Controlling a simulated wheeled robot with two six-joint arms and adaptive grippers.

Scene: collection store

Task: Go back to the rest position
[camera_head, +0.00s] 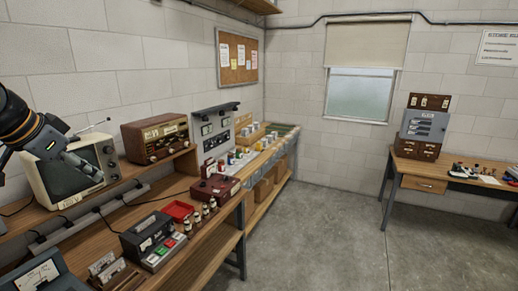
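My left arm comes in from the left edge, and my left gripper (92,172) is in front of the cream screen instrument (66,184) on the upper shelf. The gripper is small and seen at an angle, so I cannot tell whether its fingers are open or shut. I see nothing clearly held in it. My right gripper is not in view.
A wooden workbench (212,243) along the left wall carries a brown radio (155,138), a red tray (178,210), a dark meter box (147,237) and small bottles. A desk (425,180) stands at the right. The concrete floor (325,240) between them is clear.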

